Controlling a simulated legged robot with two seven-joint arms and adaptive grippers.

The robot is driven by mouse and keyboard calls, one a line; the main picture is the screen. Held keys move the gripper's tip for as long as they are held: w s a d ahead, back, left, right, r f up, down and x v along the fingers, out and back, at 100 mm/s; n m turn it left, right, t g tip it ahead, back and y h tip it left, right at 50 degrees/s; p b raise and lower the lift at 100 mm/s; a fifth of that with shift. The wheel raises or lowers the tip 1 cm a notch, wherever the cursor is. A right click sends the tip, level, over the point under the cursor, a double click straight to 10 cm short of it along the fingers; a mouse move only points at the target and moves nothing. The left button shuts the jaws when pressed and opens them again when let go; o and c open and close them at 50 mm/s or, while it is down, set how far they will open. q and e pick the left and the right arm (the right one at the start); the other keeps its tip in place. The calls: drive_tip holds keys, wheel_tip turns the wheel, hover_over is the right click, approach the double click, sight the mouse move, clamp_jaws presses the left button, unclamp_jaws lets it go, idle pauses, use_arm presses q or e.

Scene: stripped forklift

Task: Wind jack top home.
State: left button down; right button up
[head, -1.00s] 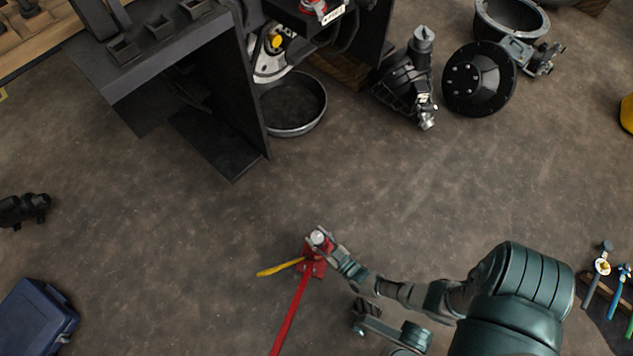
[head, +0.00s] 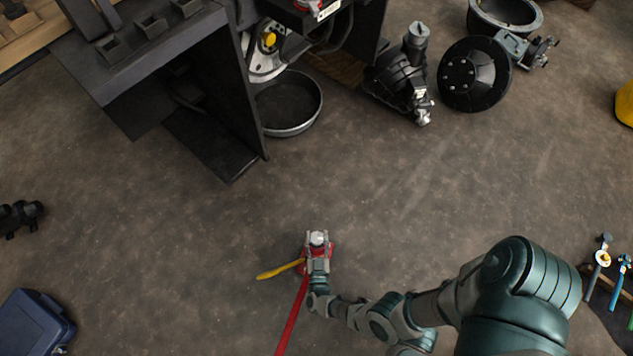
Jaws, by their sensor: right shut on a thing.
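A small red bottle jack (head: 329,248) stands on the floor at lower centre, with a round pale top (head: 317,238) at its upper end. My right gripper (head: 317,241) reaches it from below in the picture, a finger on each side of the pale top, shut on it. The gripper and wrist hide part of the jack body. A long red handle (head: 291,318) runs from the jack toward the bottom edge. A yellow lever (head: 279,270) sticks out to the left of the jack. My left gripper is not in the head view.
The stripped dark forklift frame (head: 185,115) stands at upper left, with a round pan (head: 290,105) beside it. Dark machine parts (head: 475,75) lie at upper right. A blue case (head: 32,322) sits at lower left and tools (head: 603,260) at right. The floor around the jack is clear.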

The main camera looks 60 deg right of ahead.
drive_tip(key=shift+w+r+m+g+h, duration=0.2)
drive_tip(key=shift+m+g+h, duration=0.15)
drive_tip(key=shift+g, duration=0.25)
drive_tip(key=o, duration=1.2)
drive_tip(key=shift+f, duration=0.1)
drive_tip(key=shift+s, duration=0.1)
drive_tip(key=shift+s+t, duration=0.1)
drive_tip(key=shift+t, duration=0.4)
